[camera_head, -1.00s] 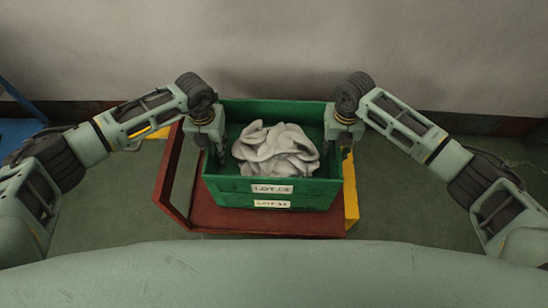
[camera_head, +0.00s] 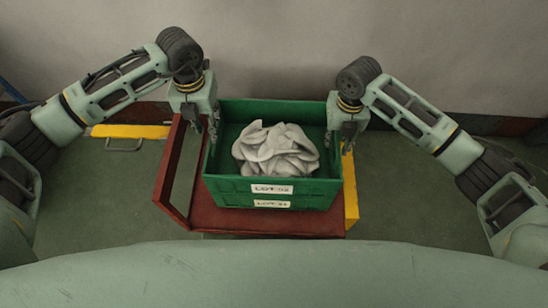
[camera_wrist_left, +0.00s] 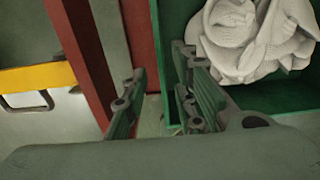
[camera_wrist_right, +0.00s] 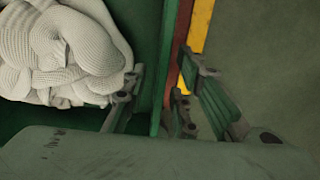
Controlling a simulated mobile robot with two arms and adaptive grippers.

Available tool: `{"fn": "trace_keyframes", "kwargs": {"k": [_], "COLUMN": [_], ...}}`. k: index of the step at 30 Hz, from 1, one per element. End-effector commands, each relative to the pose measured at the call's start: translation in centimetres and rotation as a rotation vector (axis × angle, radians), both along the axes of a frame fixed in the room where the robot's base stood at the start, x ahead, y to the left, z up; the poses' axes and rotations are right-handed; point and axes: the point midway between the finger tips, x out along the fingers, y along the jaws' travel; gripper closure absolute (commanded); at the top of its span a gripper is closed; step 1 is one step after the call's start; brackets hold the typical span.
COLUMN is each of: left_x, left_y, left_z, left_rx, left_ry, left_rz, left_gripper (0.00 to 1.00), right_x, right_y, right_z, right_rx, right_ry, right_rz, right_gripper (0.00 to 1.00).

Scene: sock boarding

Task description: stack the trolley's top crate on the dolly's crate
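A green crate (camera_head: 226,186) filled with grey-white socks (camera_head: 275,150) sits squarely on a second green crate (camera_head: 222,202), whose lower front edge and label show beneath it. The stack rests on a low red dolly (camera_head: 270,222). My left gripper (camera_head: 212,125) is at the upper crate's left wall, with its fingers apart (camera_wrist_left: 160,95) and the wall's edge between them. My right gripper (camera_head: 346,138) is at the right wall, its fingers apart (camera_wrist_right: 165,90) on either side of the wall. Neither grips the wall. Most of the lower crate is hidden.
A yellow bar with a handle (camera_head: 130,131) shows on the left, and a yellow strip (camera_head: 350,190) runs along the right of the stack. A pale wall (camera_head: 280,50) stands close behind. The green floor (camera_head: 420,215) is clear to the right.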

Motion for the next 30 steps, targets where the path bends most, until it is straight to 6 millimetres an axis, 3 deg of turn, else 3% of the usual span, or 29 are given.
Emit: {"fn": "trace_keyframes", "kwargs": {"k": [6,12,30], "left_x": [0.0,0.0,0.0], "left_y": [0.0,0.0,0.0], "left_z": [0.0,0.0,0.0], "left_rx": [0.000,0.000,0.000], "left_ry": [0.000,0.000,0.000], "left_rz": [0.000,0.000,-0.001], "left_gripper": [0.74,0.74,0.74], "right_x": [0.1,0.0,0.0], "right_y": [0.0,-0.1,0.0], "right_z": [4.7,7.1,7.6], "right_rx": [0.000,-0.001,-0.001], "right_ry": [-0.004,-0.001,0.000], "right_rz": [0.001,-0.001,0.000], "right_gripper": [0.74,0.74,0.74]}}
